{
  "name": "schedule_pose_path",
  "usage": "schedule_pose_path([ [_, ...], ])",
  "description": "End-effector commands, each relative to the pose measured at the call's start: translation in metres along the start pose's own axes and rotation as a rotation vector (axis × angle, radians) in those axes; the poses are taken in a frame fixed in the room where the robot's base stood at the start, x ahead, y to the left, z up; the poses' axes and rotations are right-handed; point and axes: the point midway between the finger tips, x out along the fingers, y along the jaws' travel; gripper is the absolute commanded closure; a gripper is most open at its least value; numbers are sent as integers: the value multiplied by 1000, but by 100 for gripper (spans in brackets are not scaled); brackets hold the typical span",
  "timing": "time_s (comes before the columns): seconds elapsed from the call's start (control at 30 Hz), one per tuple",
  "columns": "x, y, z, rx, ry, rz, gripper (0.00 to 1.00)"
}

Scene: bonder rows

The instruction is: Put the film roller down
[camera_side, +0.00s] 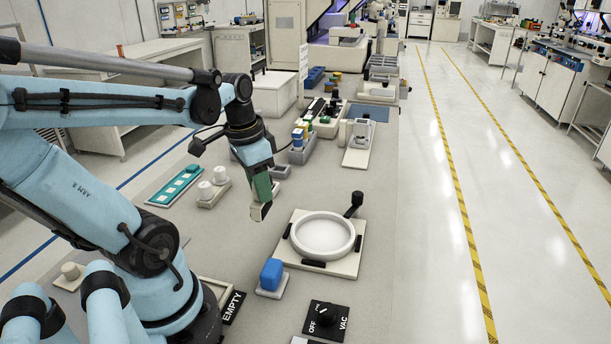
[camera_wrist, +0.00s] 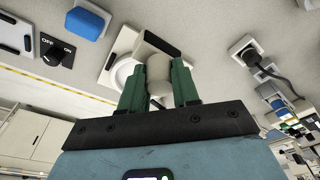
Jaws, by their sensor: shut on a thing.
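The film roller (camera_wrist: 159,82) shows in the wrist view as a pale rounded body with a dark edged part at its far end. My gripper (camera_wrist: 158,88) is shut on it, with one green finger on each side. In the side view, my gripper (camera_side: 262,192) hangs over the bench, to the left of and above the white ring fixture. The roller's pale and dark lower end (camera_side: 260,212) sticks out below the fingers. The fingers hide the rest of it. It appears clear of the bench top.
The white ring (camera_side: 322,236) sits on a pale plate with black clamps and a black-knobbed lever (camera_side: 353,205). A blue block (camera_side: 271,273) stands in front. A teal tray (camera_side: 176,187) and a holder with white knobs (camera_side: 213,187) lie left. A VAC switch (camera_side: 325,320) is at the front.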

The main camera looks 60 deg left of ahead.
Motion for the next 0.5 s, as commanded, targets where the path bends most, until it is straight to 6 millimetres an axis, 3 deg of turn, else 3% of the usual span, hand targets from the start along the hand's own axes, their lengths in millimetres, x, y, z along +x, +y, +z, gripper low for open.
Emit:
schedule_pose_path([
  [0.23, 25, -45, 13, -6, 0, 0, 100],
  [0.5, 37, -64, 18, 0, 0, 0, 100],
])
